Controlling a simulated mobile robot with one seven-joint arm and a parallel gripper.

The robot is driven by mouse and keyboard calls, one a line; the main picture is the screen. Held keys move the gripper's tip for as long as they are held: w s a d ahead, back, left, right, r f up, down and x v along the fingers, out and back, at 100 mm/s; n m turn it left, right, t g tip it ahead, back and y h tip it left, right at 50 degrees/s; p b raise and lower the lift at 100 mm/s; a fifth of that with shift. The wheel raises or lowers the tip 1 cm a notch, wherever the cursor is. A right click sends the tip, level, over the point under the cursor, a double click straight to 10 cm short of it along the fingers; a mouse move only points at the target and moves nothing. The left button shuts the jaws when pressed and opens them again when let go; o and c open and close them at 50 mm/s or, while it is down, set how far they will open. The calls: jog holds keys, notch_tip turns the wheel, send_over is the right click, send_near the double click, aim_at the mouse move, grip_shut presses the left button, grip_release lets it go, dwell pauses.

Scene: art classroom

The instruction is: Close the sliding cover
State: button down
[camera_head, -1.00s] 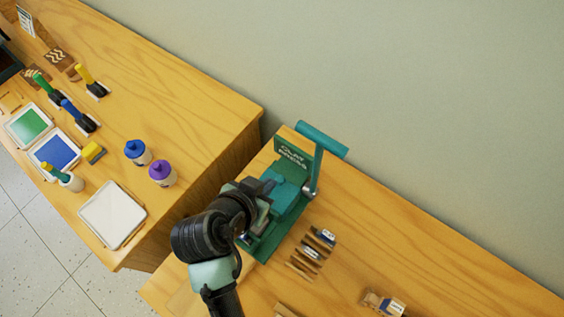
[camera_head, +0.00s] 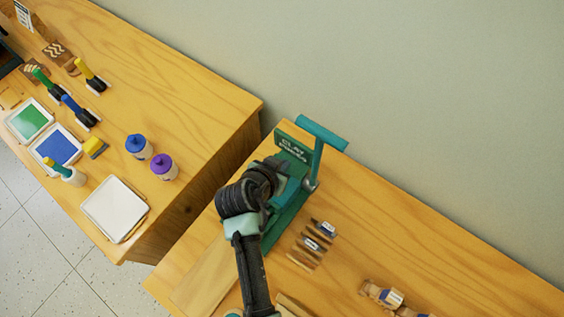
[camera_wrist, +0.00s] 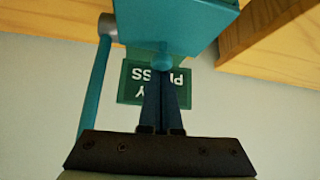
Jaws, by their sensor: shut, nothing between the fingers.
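A green clay press (camera_head: 292,145) with a teal T-shaped lever (camera_head: 321,135) stands on the right table. In the wrist view its sign (camera_wrist: 132,82) appears upside down. A teal block (camera_wrist: 175,15) with a small round knob (camera_wrist: 162,59) fills the top of that view; it looks like the sliding cover. My gripper (camera_wrist: 163,75) is shut and empty, its dark fingertips at the knob. I cannot tell whether they touch it. In the head view my arm hides the gripper and much of the press bed. How far the cover is open is not clear.
The lever's arm (camera_wrist: 96,85) rises beside my gripper in the wrist view. Several small wooden tools (camera_head: 312,246) lie right of the press. The left table holds paint bottles (camera_head: 163,167) and trays (camera_head: 114,209). A gap separates the tables; a wall stands behind.

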jog(key=s+a, duration=0.5)
jog(key=s, duration=0.2)
jog(key=shift+p, duration=0.4)
jog(key=shift+f, duration=0.1)
jog(key=shift+a, duration=0.1)
